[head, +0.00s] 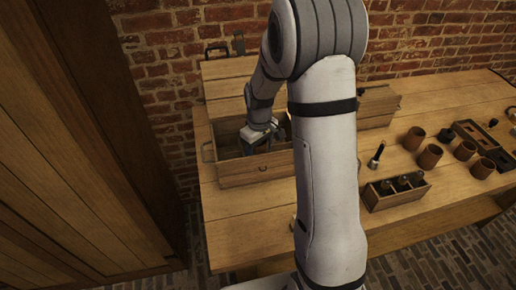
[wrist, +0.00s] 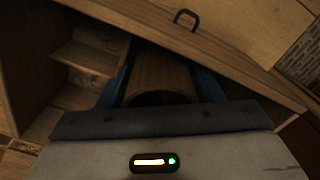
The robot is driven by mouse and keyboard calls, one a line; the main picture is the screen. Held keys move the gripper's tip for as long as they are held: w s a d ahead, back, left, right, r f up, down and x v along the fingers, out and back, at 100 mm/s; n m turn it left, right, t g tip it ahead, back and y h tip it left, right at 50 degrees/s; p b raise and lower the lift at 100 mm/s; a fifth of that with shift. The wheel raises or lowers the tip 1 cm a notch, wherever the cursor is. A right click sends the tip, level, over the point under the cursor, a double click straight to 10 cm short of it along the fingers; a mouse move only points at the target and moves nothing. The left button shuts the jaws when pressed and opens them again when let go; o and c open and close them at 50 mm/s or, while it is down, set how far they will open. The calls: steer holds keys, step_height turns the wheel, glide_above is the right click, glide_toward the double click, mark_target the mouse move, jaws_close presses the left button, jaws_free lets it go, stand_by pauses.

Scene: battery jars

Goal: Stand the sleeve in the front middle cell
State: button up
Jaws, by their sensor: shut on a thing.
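The sleeve (wrist: 160,76) is a brown, wood-coloured cylinder, seen between the blue fingers of my gripper (wrist: 162,92) in the wrist view. My gripper is shut on it. In the head view my gripper (head: 257,142) is low at the open wooden box (head: 255,172), inside or just above its opening. The sleeve cannot be made out there. The box also shows in the wrist view (wrist: 225,55), with wooden dividers (wrist: 85,57) at the left. The front middle cell and the sleeve's lower end are hidden, so I cannot tell whether it touches the floor.
A small wooden rack (head: 395,190) with dark bottles stands at the right on the bench (head: 265,220). Several brown cups (head: 431,156) and a dark tray (head: 475,134) are beyond it. A brick wall (head: 440,35) rises behind. My arm hides the bench's middle.

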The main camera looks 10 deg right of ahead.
steer(key=shift+s+r, duration=0.1)
steer(key=shift+f+b, duration=0.55)
steer(key=shift+f, duration=0.1)
steer(key=o, duration=0.7)
steer(key=shift+c, duration=0.2)
step_height(320, 180, up, 12)
steer(key=s+r+m+t, duration=0.1)
steer(key=s+r+m, duration=0.1)
steer(key=s, duration=0.9)
steer(key=s+r+m+t, duration=0.1)
steer(key=s+r+m, duration=0.2)
steer(key=s, duration=0.8)
steer(key=shift+s+r+m+t, duration=0.3)
steer(key=shift+m+t, duration=0.1)
steer(key=shift+a, duration=0.1)
